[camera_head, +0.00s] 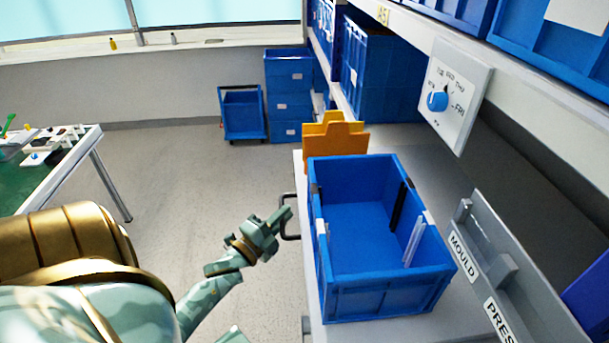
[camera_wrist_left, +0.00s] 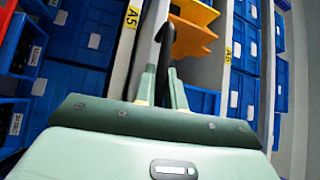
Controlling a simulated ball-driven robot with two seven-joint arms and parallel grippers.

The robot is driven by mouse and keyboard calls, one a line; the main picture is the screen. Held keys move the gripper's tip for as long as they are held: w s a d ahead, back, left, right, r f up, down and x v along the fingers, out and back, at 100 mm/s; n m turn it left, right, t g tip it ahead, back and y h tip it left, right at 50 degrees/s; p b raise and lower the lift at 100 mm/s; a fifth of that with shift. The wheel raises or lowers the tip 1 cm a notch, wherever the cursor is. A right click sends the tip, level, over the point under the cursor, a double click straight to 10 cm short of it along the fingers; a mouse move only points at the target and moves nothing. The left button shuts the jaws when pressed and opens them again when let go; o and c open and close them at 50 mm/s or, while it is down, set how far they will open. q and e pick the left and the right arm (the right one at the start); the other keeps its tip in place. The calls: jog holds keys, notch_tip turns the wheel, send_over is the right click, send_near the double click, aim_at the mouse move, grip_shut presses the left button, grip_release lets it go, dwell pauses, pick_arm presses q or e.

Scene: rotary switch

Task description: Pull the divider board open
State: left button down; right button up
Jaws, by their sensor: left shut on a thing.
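The divider board (camera_head: 308,300) is a pale grey shelf-like surface under the blue crate, with a black bar handle (camera_head: 287,232) on its left edge. My left gripper (camera_head: 280,216) is at this handle, its fingers shut on it. In the left wrist view, the dark handle (camera_wrist_left: 165,60) stands between the two pale green fingers of my left gripper (camera_wrist_left: 163,88). The fingers hide part of the handle. How far the board stands out cannot be told. My right gripper cannot be made out.
A dial switch (camera_head: 438,101) is on a panel at upper right. A grey labelled rail (camera_head: 480,262) lies right of the crate. Clear floor (camera_head: 200,180) lies left of the handle.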

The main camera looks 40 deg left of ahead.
pick_arm(q)
jog(key=s+a, duration=0.5)
jog(key=shift+s, duration=0.35)
jog(key=shift+a, duration=0.1)
jog(key=c, duration=1.7)
grip_release()
jog(key=shift+c, duration=0.2)
jog(key=s+d+f+b, duration=0.1)
jog(key=s+f+b, duration=0.1)
jog(key=s, duration=1.4)
jog(key=shift+f, duration=0.15)
